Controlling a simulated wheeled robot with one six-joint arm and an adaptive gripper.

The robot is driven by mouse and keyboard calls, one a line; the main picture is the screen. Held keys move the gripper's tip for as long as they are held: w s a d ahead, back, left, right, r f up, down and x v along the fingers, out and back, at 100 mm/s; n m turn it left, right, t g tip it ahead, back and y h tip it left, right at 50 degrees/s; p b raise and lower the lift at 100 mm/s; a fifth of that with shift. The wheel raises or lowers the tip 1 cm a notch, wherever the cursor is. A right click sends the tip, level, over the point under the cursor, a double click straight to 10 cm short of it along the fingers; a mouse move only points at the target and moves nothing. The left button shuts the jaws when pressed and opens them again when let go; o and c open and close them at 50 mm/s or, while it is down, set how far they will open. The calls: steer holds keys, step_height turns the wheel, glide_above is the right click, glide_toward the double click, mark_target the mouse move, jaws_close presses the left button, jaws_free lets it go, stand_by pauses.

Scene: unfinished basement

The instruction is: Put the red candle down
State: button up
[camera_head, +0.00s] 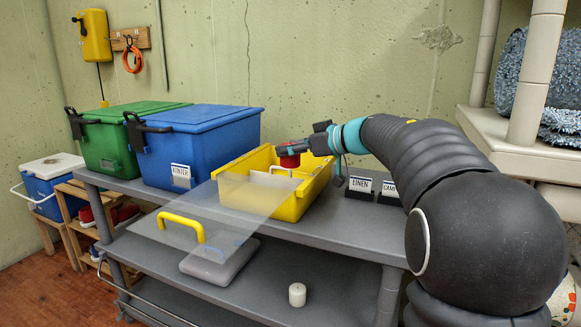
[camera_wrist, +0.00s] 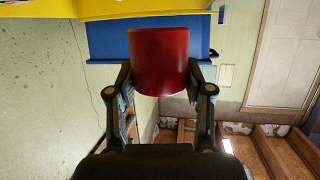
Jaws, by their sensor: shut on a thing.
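The red candle (camera_head: 289,160) is a short, dark red cylinder. It shows large in the wrist view (camera_wrist: 158,60), between the two fingers of my gripper (camera_wrist: 159,72). My gripper (camera_head: 303,149) is shut on the red candle in the head view, at the end of my outstretched arm. The candle appears over the open yellow bin (camera_head: 290,207) on the grey shelf's top. I cannot tell how far it is above the bin's floor. Part of the candle is hidden by my fingers.
A clear lid with a yellow handle (camera_head: 182,225) leans in front of the yellow bin. Left stand a blue bin (camera_head: 205,145) and a green bin (camera_head: 110,145). Label holders (camera_head: 361,188) stand right. A white candle (camera_head: 297,294) stands on the lower grey shelf (camera_head: 340,285).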

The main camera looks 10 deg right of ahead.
mark_target(291, 167)
steer(key=shift+w+f, duration=0.35)
steer(key=shift+w, duration=0.2)
step_height(291, 167, down, 4)
steer(key=shift+r+b, duration=0.1)
steer(key=shift+b, duration=0.55)
steer(key=shift+f+p, duration=0.35)
steer(key=shift+f, duration=0.35)
steer(key=o, duration=1.2)
steer(key=shift+r, duration=0.1)
